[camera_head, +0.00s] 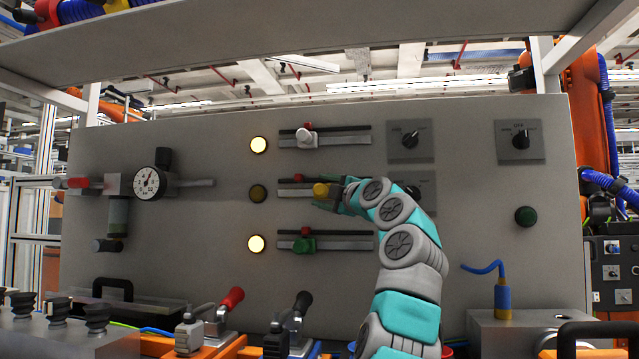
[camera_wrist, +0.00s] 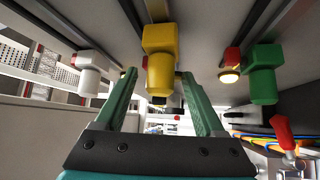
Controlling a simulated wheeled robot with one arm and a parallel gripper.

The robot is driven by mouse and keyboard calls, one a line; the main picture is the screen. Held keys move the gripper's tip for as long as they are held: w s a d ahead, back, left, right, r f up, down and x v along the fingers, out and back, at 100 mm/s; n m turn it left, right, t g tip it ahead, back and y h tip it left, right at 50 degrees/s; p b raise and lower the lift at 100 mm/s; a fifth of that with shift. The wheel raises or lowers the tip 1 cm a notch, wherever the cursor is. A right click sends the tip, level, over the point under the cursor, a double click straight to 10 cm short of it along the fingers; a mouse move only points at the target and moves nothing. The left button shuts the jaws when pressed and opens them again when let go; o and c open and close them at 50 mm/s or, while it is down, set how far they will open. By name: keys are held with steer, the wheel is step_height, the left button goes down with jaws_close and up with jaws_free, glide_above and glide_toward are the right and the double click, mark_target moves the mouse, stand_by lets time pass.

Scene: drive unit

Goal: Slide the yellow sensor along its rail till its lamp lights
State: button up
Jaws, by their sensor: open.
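The yellow sensor (camera_head: 320,190) sits on the middle of three short horizontal rails on the grey panel, near the rail's left part. A red mark (camera_head: 298,178) shows just left of it. The lamp (camera_head: 257,193) left of this rail is dark amber, unlit. My gripper (camera_head: 334,194) is at the yellow sensor, coming from the right. In the wrist view the yellow sensor (camera_wrist: 160,62) stands between the two green fingers of my open gripper (camera_wrist: 158,76). Whether either finger touches it I cannot tell. My arm hides part of the middle rail's right end.
A white sensor (camera_head: 304,136) sits on the rail above and a green sensor (camera_head: 304,243) on the rail below. Their lamps (camera_head: 258,145) (camera_head: 256,243) are lit. A gauge (camera_head: 147,183) is at left; toggle clamps with red and black handles (camera_head: 232,298) stand below.

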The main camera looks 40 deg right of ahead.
steer(key=shift+x, duration=0.75)
steer(key=shift+c, duration=0.3)
jaws_close()
stand_by(0.5)
